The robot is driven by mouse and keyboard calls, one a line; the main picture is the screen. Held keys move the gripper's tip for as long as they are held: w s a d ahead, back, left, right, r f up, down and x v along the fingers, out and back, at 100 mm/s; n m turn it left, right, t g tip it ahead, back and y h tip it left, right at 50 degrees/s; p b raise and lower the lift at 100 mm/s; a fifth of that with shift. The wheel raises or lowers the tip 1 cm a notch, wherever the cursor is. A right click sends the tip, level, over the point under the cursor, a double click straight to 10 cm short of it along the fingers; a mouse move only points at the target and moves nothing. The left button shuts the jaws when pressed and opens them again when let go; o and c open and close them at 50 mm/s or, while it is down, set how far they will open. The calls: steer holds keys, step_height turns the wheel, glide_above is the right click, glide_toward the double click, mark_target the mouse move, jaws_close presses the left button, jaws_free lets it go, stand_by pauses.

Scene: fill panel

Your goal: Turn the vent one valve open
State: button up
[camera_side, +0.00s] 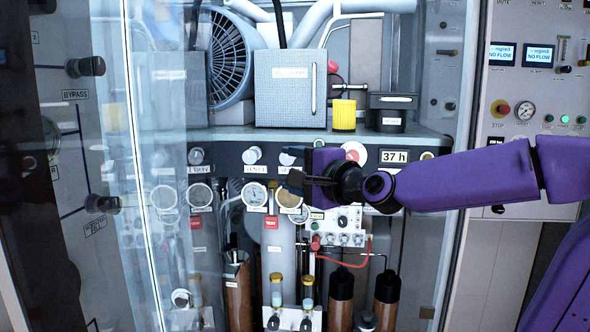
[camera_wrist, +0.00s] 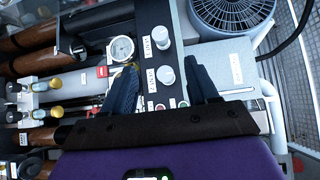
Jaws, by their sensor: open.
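The vent one valve appears to be the round pale knob (camera_side: 252,155) on the dark strip under the shelf, with a white label below it that seems to read VENT 1. It seems to be the upper knob (camera_wrist: 162,37) in the wrist view. A similar second knob (camera_side: 288,157) sits to its right, partly behind my gripper (camera_side: 294,183). In the wrist view, this second knob (camera_wrist: 166,75) shows between the open fingers of my gripper (camera_wrist: 160,66). The fingers look empty, and I cannot tell whether they touch anything.
Another knob (camera_side: 195,156) is further left on the strip. Gauges (camera_side: 257,194) hang below it. A grey box (camera_side: 290,90) and a yellow block (camera_side: 344,115) stand on the shelf above. A clear door panel (camera_side: 150,110) is at the left. Bottles and a red hose (camera_side: 347,259) are below.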

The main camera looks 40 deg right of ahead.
steer(key=m+t+h, duration=0.4)
steer(key=m, duration=0.2)
glide_toward(251, 159)
steer(key=x, duration=0.9)
stand_by(0.6)
steer(key=c, duration=1)
